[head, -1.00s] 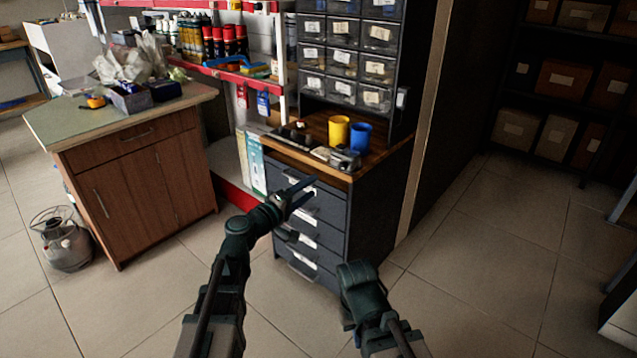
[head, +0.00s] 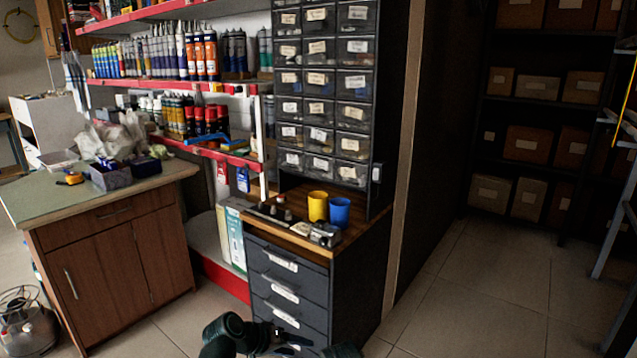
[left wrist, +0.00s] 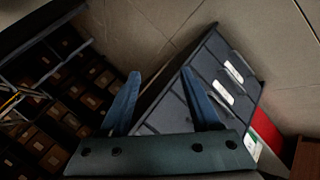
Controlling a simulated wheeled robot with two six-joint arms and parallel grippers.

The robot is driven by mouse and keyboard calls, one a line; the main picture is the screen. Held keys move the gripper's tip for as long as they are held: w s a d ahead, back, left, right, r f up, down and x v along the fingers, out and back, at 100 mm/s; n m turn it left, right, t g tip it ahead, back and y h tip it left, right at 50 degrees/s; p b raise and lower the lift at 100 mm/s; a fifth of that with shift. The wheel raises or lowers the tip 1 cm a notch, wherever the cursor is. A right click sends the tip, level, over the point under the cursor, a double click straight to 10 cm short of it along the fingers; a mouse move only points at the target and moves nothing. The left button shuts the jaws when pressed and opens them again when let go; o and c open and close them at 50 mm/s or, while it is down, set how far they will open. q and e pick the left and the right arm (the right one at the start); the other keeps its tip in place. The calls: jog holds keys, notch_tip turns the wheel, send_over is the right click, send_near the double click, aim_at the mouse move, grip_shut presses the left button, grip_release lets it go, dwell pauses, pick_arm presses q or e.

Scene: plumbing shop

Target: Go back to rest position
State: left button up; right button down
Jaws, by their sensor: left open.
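My left gripper (left wrist: 158,103) shows in the left wrist view with its two blue fingers spread apart and nothing between them. Behind the fingers is the grey drawer cabinet (left wrist: 215,75). In the head view my left arm's dark wrist sits at the bottom edge, and the left gripper (head: 290,347) is partly seen, low in front of the cabinet's lower drawers (head: 283,292). A small dark part of my right arm shows at the bottom edge; its gripper jaws cannot be made out.
A yellow cup (head: 317,206) and a blue cup (head: 339,212) stand on the cabinet's wooden top. A wooden workbench (head: 115,255) is at left, with a gas bottle (head: 25,325) beside it. Red-edged shelves (head: 180,85) hold tubes. Tiled floor (head: 470,290) at right is clear.

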pick_arm(q)
jog(key=s+a+f+m+g+y, duration=0.1)
jog(key=s+a+f+g+y, duration=0.5)
jog(key=s+a, duration=0.4)
jog(key=s+d+r+m+y+p, duration=0.2)
jog(key=s+d+m+y+p, duration=0.15)
jog(key=s+d, duration=0.45)
notch_tip(320, 180, up, 38)
jog(key=w+d+p, duration=0.1)
jog(key=d+p, duration=0.1)
jog(key=p, duration=3.5)
jog(key=shift+w+d+h, duration=0.2)
jog(key=shift+w+h, duration=0.15)
jog(key=shift+h, duration=0.1)
jog(key=shift+m, duration=0.25)
